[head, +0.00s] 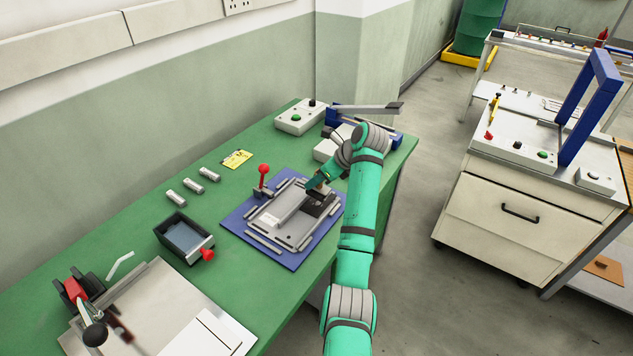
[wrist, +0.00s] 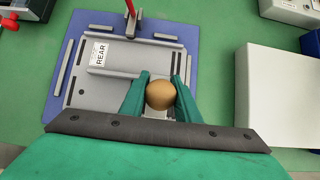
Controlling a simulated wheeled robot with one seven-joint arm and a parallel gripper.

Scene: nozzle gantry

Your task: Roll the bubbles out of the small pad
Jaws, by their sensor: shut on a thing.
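My gripper (wrist: 161,95) is shut on a round tan wooden knob (wrist: 160,94), seen from above between the two green fingers. In the head view my gripper (head: 318,190) is over the right side of a grey fixture plate (head: 270,226), where a dark block (head: 318,207) shows under the fingers. What is below the knob is mostly hidden. A flat lighter grey piece (wrist: 115,60), perhaps the small pad, lies on the plate beside the fingers. Bubbles cannot be made out. A white label marked REAR (wrist: 100,52) is at the plate's corner.
The plate sits on a blue board (head: 284,258) with a red-knobbed lever (head: 264,176) at its back edge. A white box (wrist: 277,95) is close on the right in the wrist view.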

